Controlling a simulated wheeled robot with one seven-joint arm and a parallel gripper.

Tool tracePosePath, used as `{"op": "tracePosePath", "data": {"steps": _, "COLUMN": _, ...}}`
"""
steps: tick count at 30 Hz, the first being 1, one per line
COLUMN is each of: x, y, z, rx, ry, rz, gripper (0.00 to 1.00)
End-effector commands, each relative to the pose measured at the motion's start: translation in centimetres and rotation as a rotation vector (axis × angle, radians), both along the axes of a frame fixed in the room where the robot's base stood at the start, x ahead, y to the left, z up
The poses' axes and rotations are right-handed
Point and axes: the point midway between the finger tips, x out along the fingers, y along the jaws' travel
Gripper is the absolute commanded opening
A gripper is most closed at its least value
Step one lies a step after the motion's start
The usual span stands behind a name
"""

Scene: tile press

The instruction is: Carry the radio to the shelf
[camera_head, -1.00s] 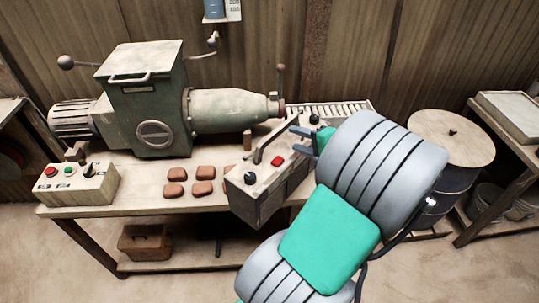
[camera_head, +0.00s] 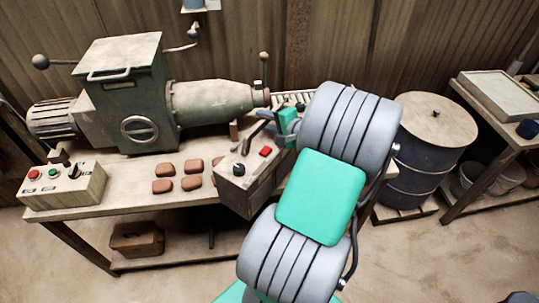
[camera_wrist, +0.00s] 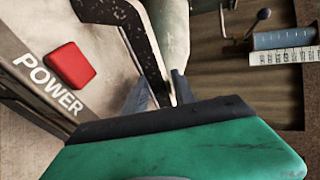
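The radio (camera_head: 240,187) is a worn grey box with a black knob, a red button and a dark carrying handle on top. It stands at the front edge of the workbench, right of the bricks. In the wrist view the radio (camera_wrist: 28,88) fills the left side, with its red button and the word POWER. My gripper (camera_head: 276,122) is at the radio's handle. In the wrist view the fingers of my gripper (camera_wrist: 158,92) stand apart, one on each side of the handle; contact is unclear. The shelf cannot be identified for certain.
The workbench (camera_head: 125,200) holds a green press (camera_head: 125,95), several reddish bricks (camera_head: 192,183) and a control box (camera_head: 62,187). A dark drum (camera_head: 425,150) with a wooden lid stands to the right. A side table (camera_head: 505,125) with a pale tray (camera_head: 497,94) is at far right.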

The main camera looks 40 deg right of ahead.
Motion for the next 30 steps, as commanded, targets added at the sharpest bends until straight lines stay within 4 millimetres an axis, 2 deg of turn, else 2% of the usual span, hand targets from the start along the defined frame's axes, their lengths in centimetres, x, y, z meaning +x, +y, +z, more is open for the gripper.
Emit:
{"op": "tracePosePath", "data": {"steps": 1, "x": 0.0, "y": 0.01, "z": 0.01, "rx": 0.0, "ry": 0.0, "rz": 0.0, "gripper": 0.27}}
{"op": "tracePosePath", "data": {"steps": 11, "x": 0.0, "y": 0.03, "z": 0.04, "rx": -0.001, "ry": -0.001, "rz": 0.001, "gripper": 0.0}}
{"op": "tracePosePath", "data": {"steps": 30, "x": 0.02, "y": 0.02, "z": 0.12, "rx": 0.0, "ry": -0.002, "rz": 0.001, "gripper": 0.0}}
